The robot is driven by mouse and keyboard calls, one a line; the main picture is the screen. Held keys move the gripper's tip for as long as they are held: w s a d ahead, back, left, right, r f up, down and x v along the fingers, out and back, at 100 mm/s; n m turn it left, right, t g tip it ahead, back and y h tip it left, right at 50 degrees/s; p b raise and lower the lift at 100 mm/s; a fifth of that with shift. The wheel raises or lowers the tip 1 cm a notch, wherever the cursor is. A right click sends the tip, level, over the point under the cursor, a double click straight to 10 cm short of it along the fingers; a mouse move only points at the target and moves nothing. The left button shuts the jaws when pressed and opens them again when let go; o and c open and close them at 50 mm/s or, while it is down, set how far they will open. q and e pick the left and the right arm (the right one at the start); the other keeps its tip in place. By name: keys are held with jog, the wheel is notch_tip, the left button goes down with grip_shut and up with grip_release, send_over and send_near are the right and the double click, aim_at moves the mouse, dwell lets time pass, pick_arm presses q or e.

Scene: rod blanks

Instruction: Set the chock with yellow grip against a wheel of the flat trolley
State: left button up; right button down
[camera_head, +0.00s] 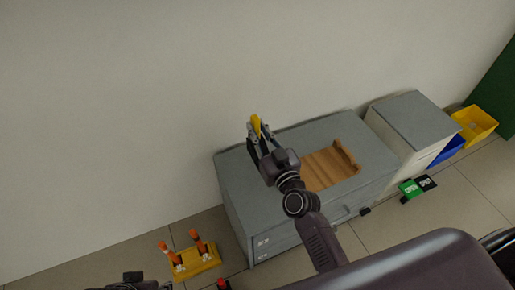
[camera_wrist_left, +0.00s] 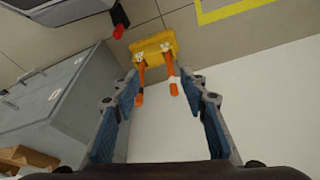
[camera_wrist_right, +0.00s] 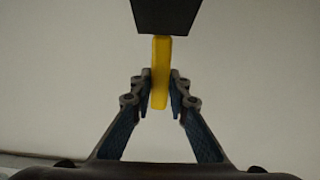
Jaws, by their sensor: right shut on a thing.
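The chock with yellow grip (camera_head: 256,122) is in my right gripper (camera_head: 258,135), above the left end of the grey cabinet top in the head view. In the right wrist view, my right gripper (camera_wrist_right: 161,88) is shut on the upright yellow grip (camera_wrist_right: 160,60), with the chock's dark block (camera_wrist_right: 164,14) beyond the fingertips. My left gripper (camera_wrist_left: 157,92) is open and empty in the left wrist view; only a dark part of that arm shows at the bottom edge of the head view. I cannot make out the flat trolley in any view.
A grey drawer cabinet (camera_head: 240,190) bears a wooden tray (camera_head: 328,168). A yellow base (camera_head: 196,263) with two orange-and-white posts stands on the floor. A second cabinet (camera_head: 410,118), blue bin (camera_head: 448,150) and yellow bin (camera_head: 477,124) stand right. A yellow floor marking (camera_wrist_left: 230,10) shows.

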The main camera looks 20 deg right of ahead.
notch_tip(320, 180, down, 3)
jog(key=shift+r+b, duration=0.1)
jog(key=shift+b, duration=0.55)
jog(key=shift+f, duration=0.5)
jog(key=shift+f+b, duration=0.65)
notch_tip(320, 180, down, 2)
jog(key=shift+f+b, duration=0.2)
jog(key=shift+b, duration=0.45)
pick_arm(q)
jog(key=w+d+r+t+h, duration=0.1)
jog(key=w+d+r+t, duration=0.1)
jog(key=w+r+t, duration=0.2)
jog(key=w, duration=0.3)
jog(key=shift+w+d+r, duration=0.15)
jog(key=shift+w+d, duration=0.05)
jog(key=shift+w, duration=0.15)
jog(key=shift+w, duration=0.15)
pick_arm(e)
jog(key=shift+f, duration=0.1)
